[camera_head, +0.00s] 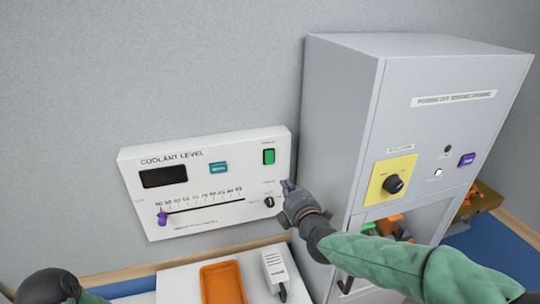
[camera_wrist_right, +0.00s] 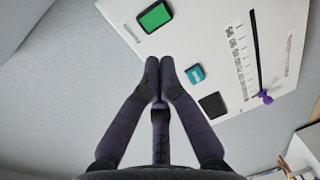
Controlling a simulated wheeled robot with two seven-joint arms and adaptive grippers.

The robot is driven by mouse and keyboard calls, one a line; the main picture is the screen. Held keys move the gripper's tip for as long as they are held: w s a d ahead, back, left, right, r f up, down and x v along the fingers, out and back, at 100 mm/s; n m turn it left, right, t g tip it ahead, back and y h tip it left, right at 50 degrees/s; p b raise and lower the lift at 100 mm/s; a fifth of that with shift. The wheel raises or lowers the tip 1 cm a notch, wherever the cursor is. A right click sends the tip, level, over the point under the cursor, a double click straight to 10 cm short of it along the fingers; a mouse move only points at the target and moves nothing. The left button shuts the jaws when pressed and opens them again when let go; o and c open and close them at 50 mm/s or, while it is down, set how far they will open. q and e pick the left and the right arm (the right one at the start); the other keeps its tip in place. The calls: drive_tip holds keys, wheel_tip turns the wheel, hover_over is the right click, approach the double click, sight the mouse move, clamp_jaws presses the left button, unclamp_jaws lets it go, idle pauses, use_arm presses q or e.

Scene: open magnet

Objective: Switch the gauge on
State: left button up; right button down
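The gauge is a white wall panel (camera_head: 205,182) lettered "COOLANT LEVEL". Its display (camera_head: 164,176) is dark. A green switch (camera_head: 269,157) sits at its upper right, with a teal button (camera_head: 219,168) to the left and a small black knob (camera_head: 269,202) below. A purple slider (camera_head: 162,218) stands at the scale's left end. My right gripper (camera_head: 287,187) is by the panel's right edge, below the green switch. In the right wrist view its fingertips (camera_wrist_right: 160,64) are together and empty, with the green switch (camera_wrist_right: 155,16) beyond them. My left gripper (camera_head: 48,287) shows only partly at bottom left.
A tall grey cabinet (camera_head: 340,120) stands close to the right of the panel, with a yellow dial plate (camera_head: 389,181) and a purple button (camera_head: 467,160). An orange tray (camera_head: 223,284) and a white handheld device (camera_head: 275,268) lie on the white surface below.

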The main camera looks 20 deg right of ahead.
sight(270, 160)
drive_tip(key=shift+s, duration=0.1)
drive_tip(key=w, duration=0.4)
drive_tip(key=w+f+p, duration=0.1)
drive_tip(key=w, duration=0.4)
drive_tip(key=w+p, duration=0.1)
drive_tip(key=w, duration=0.4)
drive_tip(key=shift+a+f, duration=0.25)
drive_tip(key=shift+f, duration=0.05)
